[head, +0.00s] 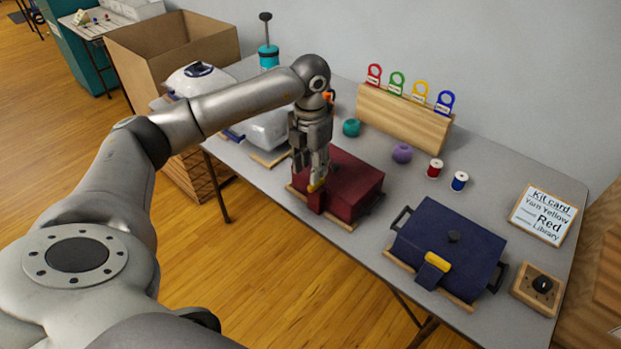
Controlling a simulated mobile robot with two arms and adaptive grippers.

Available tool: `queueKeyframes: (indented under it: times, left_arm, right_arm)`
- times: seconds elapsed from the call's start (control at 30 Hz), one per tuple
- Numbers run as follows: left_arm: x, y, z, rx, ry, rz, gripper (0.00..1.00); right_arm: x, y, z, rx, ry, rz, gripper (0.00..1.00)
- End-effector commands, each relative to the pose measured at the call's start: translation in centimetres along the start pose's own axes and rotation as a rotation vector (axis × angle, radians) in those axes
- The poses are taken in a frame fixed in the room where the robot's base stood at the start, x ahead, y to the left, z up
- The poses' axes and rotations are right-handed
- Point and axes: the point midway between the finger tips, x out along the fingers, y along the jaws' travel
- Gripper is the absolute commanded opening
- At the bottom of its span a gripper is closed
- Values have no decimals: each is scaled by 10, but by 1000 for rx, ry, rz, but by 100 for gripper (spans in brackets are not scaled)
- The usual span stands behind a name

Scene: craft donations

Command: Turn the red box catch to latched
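The red box (352,190) sits on a wooden base on the grey table. Its yellow catch (316,186) is on the front side, above a dark red block. My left gripper (313,174) points down from above, with its fingertips at the catch. The fingers partly hide the catch and the box's left part. I cannot tell whether the fingers touch or hold the catch, or which way it is turned. My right gripper is not in view.
A blue box (450,243) with its own yellow catch stands to the right. Thread spools, yarn balls, a kit card (543,214) and a knob block (540,288) are nearby. A wooden rack (402,118) with coloured tags stands behind. A cardboard box (170,50) is at the back left.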

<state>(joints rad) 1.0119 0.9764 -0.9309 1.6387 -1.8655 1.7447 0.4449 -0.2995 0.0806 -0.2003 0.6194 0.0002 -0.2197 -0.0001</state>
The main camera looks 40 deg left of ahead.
Motion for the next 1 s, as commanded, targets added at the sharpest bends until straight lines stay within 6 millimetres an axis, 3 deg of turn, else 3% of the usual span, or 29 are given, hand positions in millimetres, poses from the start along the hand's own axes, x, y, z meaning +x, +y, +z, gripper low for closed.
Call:
queueKeyframes:
  times: [0.1, 0.33, 1.0]
  left_arm:
    - [-27, 0, 1, 0, -5, 0, 36]
    - [-56, 0, 0, 1, -2, 0, 36]
    - [-60, -2, 0, 4, -1, -5, 36]
  right_arm:
    - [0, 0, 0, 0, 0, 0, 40]
    - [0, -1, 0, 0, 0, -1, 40]
    - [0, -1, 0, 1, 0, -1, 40]
